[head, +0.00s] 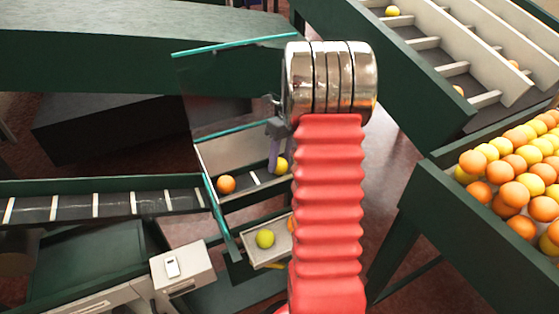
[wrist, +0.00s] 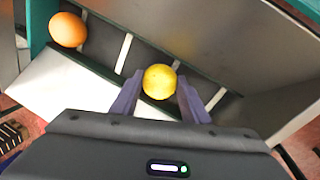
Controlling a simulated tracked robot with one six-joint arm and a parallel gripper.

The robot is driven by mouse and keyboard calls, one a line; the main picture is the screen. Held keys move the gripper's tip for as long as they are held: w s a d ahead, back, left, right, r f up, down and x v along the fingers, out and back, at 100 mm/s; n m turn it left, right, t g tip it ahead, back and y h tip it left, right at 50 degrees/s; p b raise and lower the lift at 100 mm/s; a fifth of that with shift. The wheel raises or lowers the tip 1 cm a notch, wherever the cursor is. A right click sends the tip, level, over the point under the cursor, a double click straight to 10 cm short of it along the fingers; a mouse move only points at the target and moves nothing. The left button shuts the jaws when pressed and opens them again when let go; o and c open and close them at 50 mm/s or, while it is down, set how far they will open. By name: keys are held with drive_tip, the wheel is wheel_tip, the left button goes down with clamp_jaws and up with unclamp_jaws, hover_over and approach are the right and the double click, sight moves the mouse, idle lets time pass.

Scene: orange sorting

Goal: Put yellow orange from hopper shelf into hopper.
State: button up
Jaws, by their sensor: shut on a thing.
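A yellow orange (wrist: 159,82) sits between the two purple fingertips of my gripper (wrist: 160,94) in the wrist view, and the gripper is shut on it. In the head view the same yellow orange (head: 281,166) shows beside a purple finger of my gripper (head: 275,150), over a dark slatted channel. My red arm hides part of this area. An orange-coloured fruit (wrist: 68,29) lies in the channel to the left; it also shows in the head view (head: 226,184). I cannot tell for sure which part is the hopper.
Below the channel, a pale tray (head: 262,257) holds another yellow fruit (head: 265,239) and a partly hidden orange one. A clear teal-edged panel (head: 225,90) stands beside my arm. A green bin (head: 445,215) full of fruit is at right. A slatted conveyor (head: 100,205) runs left.

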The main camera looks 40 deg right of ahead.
drive_tip(key=o, duration=1.2)
drive_tip(key=shift+f, duration=0.1)
drive_tip(key=v, duration=1.2)
